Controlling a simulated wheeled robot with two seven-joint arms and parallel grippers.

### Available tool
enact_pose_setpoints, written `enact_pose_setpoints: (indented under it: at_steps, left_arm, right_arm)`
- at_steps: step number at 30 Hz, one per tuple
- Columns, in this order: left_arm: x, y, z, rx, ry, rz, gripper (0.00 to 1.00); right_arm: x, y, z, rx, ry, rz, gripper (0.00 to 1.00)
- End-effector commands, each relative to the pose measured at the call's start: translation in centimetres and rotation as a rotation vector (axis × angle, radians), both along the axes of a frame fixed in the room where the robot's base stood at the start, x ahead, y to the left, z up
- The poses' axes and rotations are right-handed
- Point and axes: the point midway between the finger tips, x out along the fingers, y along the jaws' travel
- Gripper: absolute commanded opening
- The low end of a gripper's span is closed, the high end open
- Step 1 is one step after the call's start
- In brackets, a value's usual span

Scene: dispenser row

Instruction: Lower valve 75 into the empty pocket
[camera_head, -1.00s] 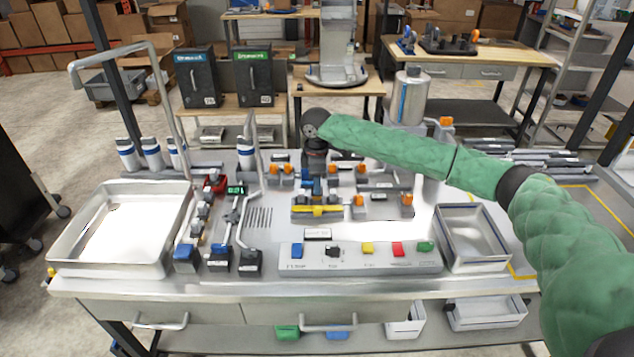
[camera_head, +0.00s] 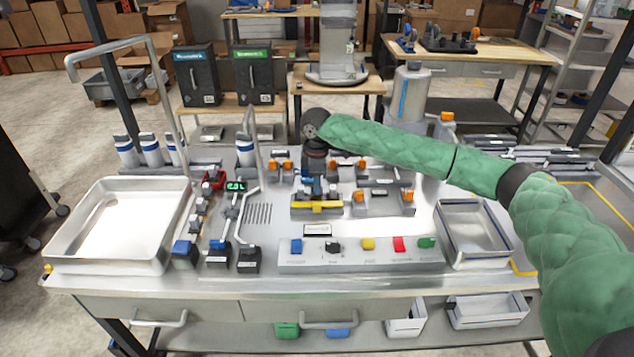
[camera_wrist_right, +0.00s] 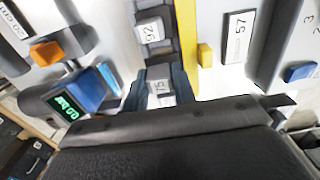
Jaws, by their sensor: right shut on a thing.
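My right gripper (camera_head: 314,190) points down over the block row on the bench, behind the yellow bar (camera_head: 317,207). In the right wrist view its fingers (camera_wrist_right: 158,95) are shut on valve 75 (camera_wrist_right: 160,88), a block with a white label reading 75. A similar block labelled 92 (camera_wrist_right: 150,32) stands just beyond it in the same row. The yellow bar also shows beside the row in the wrist view (camera_wrist_right: 187,40). The pocket under valve 75 is hidden by the valve and the gripper, so I cannot tell how deep the valve sits. My left gripper is not in view.
Orange-knobbed fittings (camera_head: 358,196) stand close around the gripper. A button panel (camera_head: 360,257) lies in front. A large tray (camera_head: 62,250) is at left and a smaller tray (camera_head: 482,264) at right. In the wrist view, a plate labelled 57 (camera_wrist_right: 238,38) lies right of the yellow bar.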

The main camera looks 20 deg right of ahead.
Motion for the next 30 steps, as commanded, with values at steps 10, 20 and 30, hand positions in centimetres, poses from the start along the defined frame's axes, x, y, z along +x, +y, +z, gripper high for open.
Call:
enact_pose_setpoints:
  at_steps: [10,20,30]
  left_arm:
    - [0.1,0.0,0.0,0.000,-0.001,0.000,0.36]
    - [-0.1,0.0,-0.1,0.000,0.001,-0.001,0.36]
    - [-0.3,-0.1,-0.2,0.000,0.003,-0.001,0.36]
  right_arm:
    - [0.0,0.0,-0.8,0.000,0.001,0.000,0.03]
    - [0.0,0.0,-1.8,0.000,0.001,-0.001,0.03]
    - [0.0,0.0,-2.2,0.000,0.000,0.000,0.51]
